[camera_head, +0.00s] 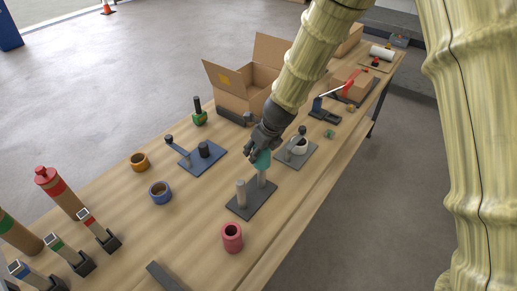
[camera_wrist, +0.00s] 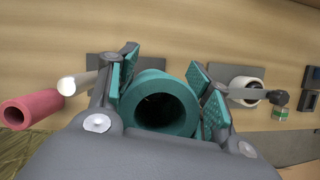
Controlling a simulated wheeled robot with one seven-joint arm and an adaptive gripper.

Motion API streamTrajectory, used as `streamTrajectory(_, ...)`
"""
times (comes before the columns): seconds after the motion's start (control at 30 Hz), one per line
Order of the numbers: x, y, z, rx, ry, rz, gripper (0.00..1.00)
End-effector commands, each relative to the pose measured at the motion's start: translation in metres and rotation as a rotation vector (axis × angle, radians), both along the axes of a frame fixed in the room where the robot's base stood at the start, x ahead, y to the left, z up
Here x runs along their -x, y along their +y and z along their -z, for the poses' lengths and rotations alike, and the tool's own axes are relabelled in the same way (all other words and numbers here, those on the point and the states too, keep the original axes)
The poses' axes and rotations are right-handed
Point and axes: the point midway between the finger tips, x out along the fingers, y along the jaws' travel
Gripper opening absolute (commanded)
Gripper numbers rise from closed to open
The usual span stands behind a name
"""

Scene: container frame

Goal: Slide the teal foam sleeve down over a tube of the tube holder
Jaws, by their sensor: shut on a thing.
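The teal foam sleeve (camera_head: 263,160) is held by my gripper (camera_head: 259,152) above the tube holder. In the wrist view the sleeve (camera_wrist: 184,97) sits hole-up between the teal finger pads of my gripper (camera_wrist: 168,88). The tube holder (camera_head: 248,208) is a dark plate with two pale upright tubes. The left tube (camera_head: 241,193) is bare, and this tube (camera_wrist: 78,88) shows left of the fingers in the wrist view. The right tube (camera_head: 262,178) stands directly below the sleeve. Its top is hidden, so I cannot tell whether the sleeve is around it.
A red foam sleeve (camera_head: 232,238) stands in front of the holder. A plate with a white roll and lever (camera_head: 302,153) lies close on the right. A blue fixture (camera_head: 198,157), a blue ring (camera_head: 160,193) and an orange ring (camera_head: 140,161) are left. An open carton (camera_head: 232,98) is behind.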

Motion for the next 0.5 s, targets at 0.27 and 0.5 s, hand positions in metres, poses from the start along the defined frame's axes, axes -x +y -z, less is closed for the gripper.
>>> streamTrajectory(0.27,-0.0001,0.0000,0.0035,0.000,0.000,0.000,0.37)
streamTrajectory(0.5,-0.0001,-0.0001,0.0061,0.000,0.000,0.000,0.37)
